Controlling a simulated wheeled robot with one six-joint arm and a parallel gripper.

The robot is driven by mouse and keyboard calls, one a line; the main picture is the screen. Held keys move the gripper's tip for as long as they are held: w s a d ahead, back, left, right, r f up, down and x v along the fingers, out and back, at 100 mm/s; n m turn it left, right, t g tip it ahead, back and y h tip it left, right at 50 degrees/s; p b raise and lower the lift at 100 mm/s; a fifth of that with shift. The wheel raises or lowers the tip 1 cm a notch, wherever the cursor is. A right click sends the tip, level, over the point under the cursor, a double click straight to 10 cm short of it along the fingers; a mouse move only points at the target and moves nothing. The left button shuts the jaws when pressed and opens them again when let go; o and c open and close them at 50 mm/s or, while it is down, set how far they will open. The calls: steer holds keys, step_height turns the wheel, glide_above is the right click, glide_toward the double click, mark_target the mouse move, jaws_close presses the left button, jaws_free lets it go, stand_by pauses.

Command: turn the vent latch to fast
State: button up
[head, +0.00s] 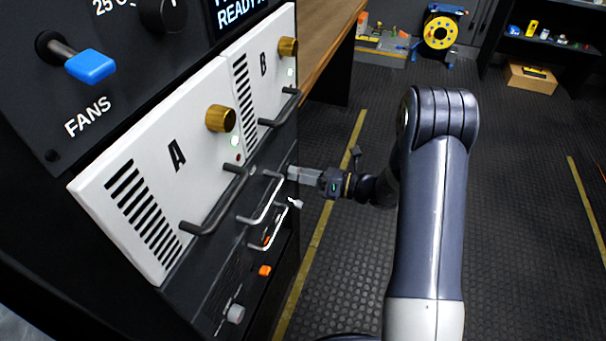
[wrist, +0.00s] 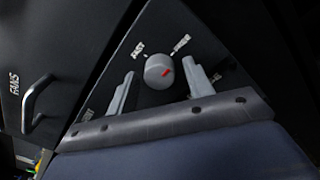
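The vent latch (wrist: 156,66) is a round grey knob with a red mark on a dark panel, seen in the wrist view. Its red mark lies on the right side of its face. The word FAST (wrist: 137,49) is printed at its upper left, and a blurred label (wrist: 181,43) at its upper right. My gripper (wrist: 162,71) is open, one finger on each side of the knob; I cannot tell if they touch it. In the head view my gripper (head: 294,173) is at the rack's front edge, and I cannot make out the knob there.
A blue FANS switch (head: 90,66) is at upper left. Pale handles (head: 268,212) and an orange button (head: 265,270) sit lower on the rack. The floor at right is clear.

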steer(key=c, duration=0.9)
steer(key=shift+o, duration=0.2)
steer(key=shift+f+n+b, duration=0.1)
steer(key=shift+n+b, duration=0.25)
steer(key=shift+n, duration=0.05)
steer(key=n+b, duration=1.6)
steer(key=b, duration=0.1)
steer(key=shift+s+n+t+h, duration=0.15)
steer(key=shift+n+t+h, duration=0.15)
steer(key=shift+t+h, duration=0.1)
